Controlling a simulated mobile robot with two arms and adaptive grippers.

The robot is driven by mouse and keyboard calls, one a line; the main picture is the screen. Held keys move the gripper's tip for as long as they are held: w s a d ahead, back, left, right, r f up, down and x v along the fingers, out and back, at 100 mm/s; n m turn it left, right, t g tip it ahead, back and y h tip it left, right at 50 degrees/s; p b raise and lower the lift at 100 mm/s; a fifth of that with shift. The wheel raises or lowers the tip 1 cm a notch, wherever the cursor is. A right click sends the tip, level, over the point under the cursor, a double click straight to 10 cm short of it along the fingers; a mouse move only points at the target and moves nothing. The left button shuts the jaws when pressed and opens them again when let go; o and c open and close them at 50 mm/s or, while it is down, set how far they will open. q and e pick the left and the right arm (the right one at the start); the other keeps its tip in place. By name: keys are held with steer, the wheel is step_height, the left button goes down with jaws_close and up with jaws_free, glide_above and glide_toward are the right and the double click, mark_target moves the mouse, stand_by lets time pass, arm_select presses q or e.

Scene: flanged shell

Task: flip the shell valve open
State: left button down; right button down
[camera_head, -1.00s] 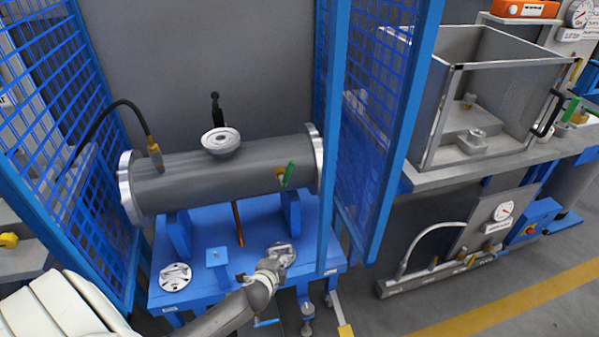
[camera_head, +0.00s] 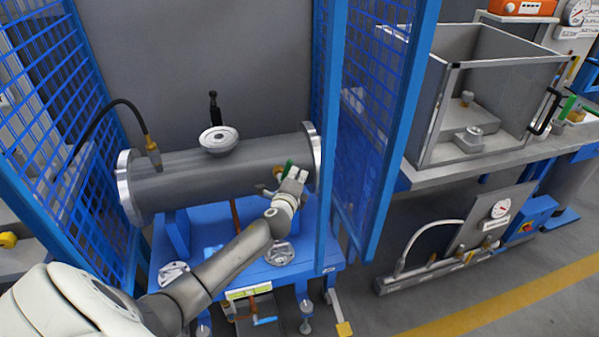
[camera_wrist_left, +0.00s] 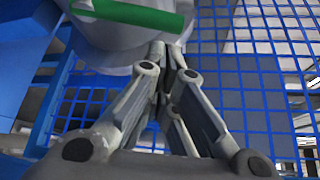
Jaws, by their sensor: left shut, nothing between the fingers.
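The grey flanged shell (camera_head: 205,176) lies horizontally on a blue stand. The green valve handle (camera_head: 287,166) is at its right end, partly hidden behind my left gripper (camera_head: 280,180). In the left wrist view the green handle (camera_wrist_left: 135,14) crosses the top as a bar in front of the shell. My left gripper (camera_wrist_left: 172,52) is shut with nothing between its fingers. Its fingertips are just below the handle in that view; I cannot tell whether they touch the valve. My right gripper is not in view.
Blue mesh guards stand left (camera_head: 50,120) and right (camera_head: 365,130) of the shell. A round white-rimmed fitting (camera_head: 218,139) sits on top of the shell, and a black hose (camera_head: 125,103) joins it at the left. A grey open box (camera_head: 500,75) stands on a bench at the right.

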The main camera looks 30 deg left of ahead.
arm_select(q)
steer(key=shift+x, duration=1.3)
steer(key=s+n+b, duration=0.1)
steer(key=b, duration=0.1)
steer(key=s+a+r+n+t+b, duration=0.1)
steer(key=b, duration=0.1)
steer(key=shift+a+r+b, duration=0.2)
steer(key=shift+a+b, duration=0.15)
steer(key=shift+f, duration=0.1)
